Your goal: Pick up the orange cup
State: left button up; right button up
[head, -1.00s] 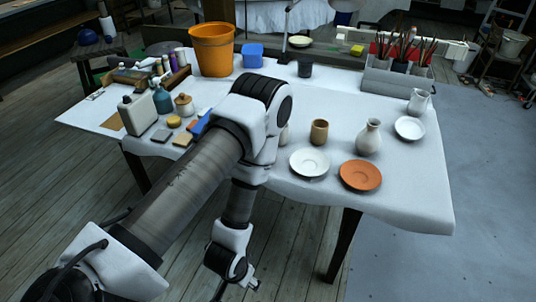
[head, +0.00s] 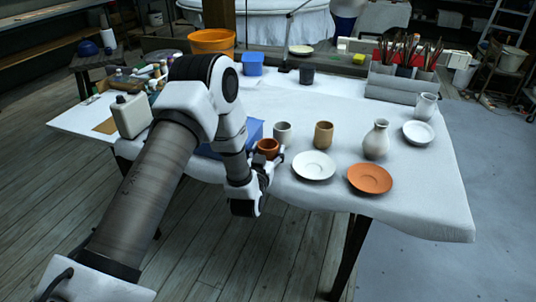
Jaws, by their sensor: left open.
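The small orange-brown cup (head: 267,145) stands near the table's front edge, left of the white saucer. My left gripper (head: 269,161) is open at the near side of the cup, with one finger just right of it. The arm hides part of the jaw, so I cannot tell if it touches the cup. My right gripper is not in view.
A grey cup (head: 282,131) stands close behind, and a tan cup (head: 324,134) to the right. A white saucer (head: 313,166), an orange saucer (head: 370,179) and a white vase (head: 376,141) lie farther right. A blue object (head: 254,130) is just left.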

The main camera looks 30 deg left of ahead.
pick_arm(q)
jog(key=c, duration=0.9)
jog(key=shift+r, duration=0.15)
